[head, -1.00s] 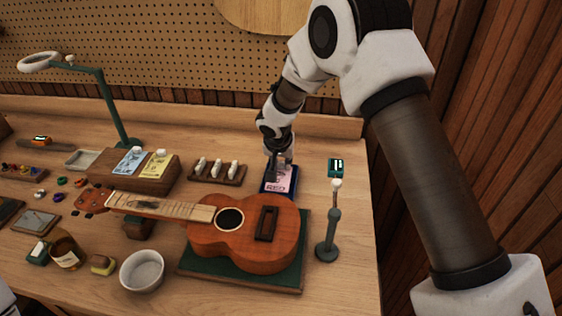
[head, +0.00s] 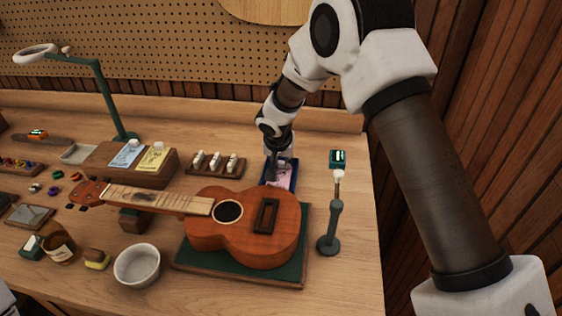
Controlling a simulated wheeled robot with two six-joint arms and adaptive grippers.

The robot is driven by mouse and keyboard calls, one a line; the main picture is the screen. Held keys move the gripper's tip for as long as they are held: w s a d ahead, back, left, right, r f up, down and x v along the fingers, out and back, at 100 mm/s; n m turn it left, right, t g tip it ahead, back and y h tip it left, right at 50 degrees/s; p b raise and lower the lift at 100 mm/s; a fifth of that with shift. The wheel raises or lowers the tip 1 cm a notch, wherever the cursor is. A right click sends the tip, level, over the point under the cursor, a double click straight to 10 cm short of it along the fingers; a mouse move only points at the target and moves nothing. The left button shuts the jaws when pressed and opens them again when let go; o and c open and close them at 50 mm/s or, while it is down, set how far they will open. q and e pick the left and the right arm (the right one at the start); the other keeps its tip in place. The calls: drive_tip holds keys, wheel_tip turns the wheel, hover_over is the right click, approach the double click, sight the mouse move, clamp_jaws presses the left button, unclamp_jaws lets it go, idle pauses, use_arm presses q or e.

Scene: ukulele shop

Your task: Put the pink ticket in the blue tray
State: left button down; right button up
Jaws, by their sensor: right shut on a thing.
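The pink ticket (head: 284,175) is at the blue tray (head: 295,176), behind the ukulele body, and appears to lie within the tray's rim. My right gripper (head: 274,178) points down over the tray's left side, shut on the ticket. The gripper covers part of the ticket, and the ukulele hides the near edge of the tray. I cannot tell whether the ticket touches the tray floor.
The ukulele (head: 236,229) lies on a green mat (head: 240,272) close in front of the tray. A green stand (head: 330,225) is to the right. A wooden block with blue and yellow tickets (head: 152,158) and a rack of white pieces (head: 215,166) are to the left.

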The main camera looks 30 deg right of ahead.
idle(0.4)
drive_tip(key=o, duration=1.1)
drive_tip(key=shift+r, duration=0.15)
drive_tip(key=shift+r+p, duration=1.9)
drive_tip(key=shift+r, duration=1.5)
